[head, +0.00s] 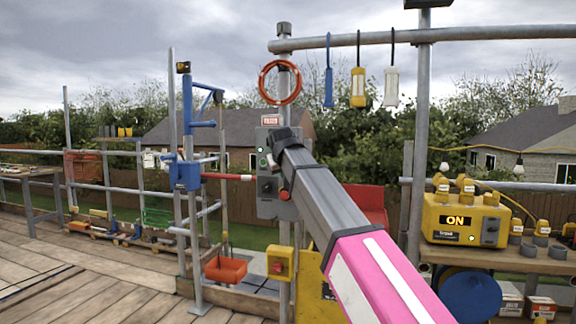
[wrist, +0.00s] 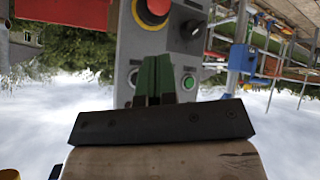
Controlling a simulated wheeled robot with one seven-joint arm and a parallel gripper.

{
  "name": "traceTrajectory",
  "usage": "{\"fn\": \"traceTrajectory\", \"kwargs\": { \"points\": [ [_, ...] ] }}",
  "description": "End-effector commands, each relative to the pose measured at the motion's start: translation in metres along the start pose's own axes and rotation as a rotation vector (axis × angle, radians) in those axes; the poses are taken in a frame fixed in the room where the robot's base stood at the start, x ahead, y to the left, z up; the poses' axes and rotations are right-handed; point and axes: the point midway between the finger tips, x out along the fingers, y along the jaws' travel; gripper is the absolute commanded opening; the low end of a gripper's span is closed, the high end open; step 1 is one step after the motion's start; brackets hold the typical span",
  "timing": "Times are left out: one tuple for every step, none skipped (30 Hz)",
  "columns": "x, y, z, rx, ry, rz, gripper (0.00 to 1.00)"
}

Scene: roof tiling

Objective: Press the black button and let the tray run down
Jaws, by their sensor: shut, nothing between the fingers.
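A grey control box (head: 268,205) is fixed to a post in the head view. Its face fills the middle of the wrist view, upside down, with a red button (wrist: 152,10), a black knob (wrist: 190,30), a green button (wrist: 188,82) and a dark round button (wrist: 132,77). My gripper (head: 280,140) is shut and empty at the upper part of the box. Its green fingers (wrist: 156,75) lie between the two round buttons in the wrist view; I cannot tell whether they touch. An orange tray (head: 226,269) hangs low by the blue hoist; a red tray-like piece (head: 368,203) shows behind my arm.
A blue hoist frame (head: 187,172) stands left of the box, with a red-and-white bar (head: 226,177) between. A yellow power unit (head: 462,220) reading ON sits on the right bench. Tools hang from the top rail (head: 460,33). Deck boards (head: 90,262) lie clear at lower left.

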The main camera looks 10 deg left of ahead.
Motion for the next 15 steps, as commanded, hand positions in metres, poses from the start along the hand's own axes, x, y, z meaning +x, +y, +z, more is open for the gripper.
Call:
{"fn": "traceTrajectory", "kwargs": {
  "points": [
    [-0.0052, -0.0023, -0.0060, -0.003, 0.008, -0.001, 0.00],
    [-0.0074, -0.0031, -0.0078, -0.004, 0.011, -0.001, 0.00],
    [-0.0097, -0.0040, -0.0097, -0.005, 0.014, -0.001, 0.00],
    [-0.0108, -0.0045, -0.0106, -0.005, 0.015, -0.001, 0.00],
    [-0.0116, -0.0048, -0.0112, -0.005, 0.016, -0.001, 0.00],
    [-0.0121, -0.0050, -0.0115, -0.006, 0.017, -0.001, 0.00],
    [-0.0122, -0.0051, -0.0115, -0.006, 0.017, -0.001, 0.00],
    [-0.0121, -0.0050, -0.0114, -0.006, 0.017, -0.001, 0.00],
    [-0.0120, -0.0050, -0.0113, -0.006, 0.017, -0.001, 0.00],
    [-0.0119, -0.0050, -0.0111, -0.006, 0.017, -0.001, 0.00],
    [-0.0118, -0.0049, -0.0111, -0.006, 0.017, -0.001, 0.00],
    [-0.0117, -0.0049, -0.0110, -0.006, 0.016, -0.001, 0.00],
    [-0.0117, -0.0049, -0.0110, -0.006, 0.016, -0.001, 0.00],
    [-0.0116, -0.0048, -0.0111, -0.005, 0.016, -0.001, 0.00],
    [-0.0114, -0.0048, -0.0111, -0.005, 0.016, -0.001, 0.00]
  ]
}}
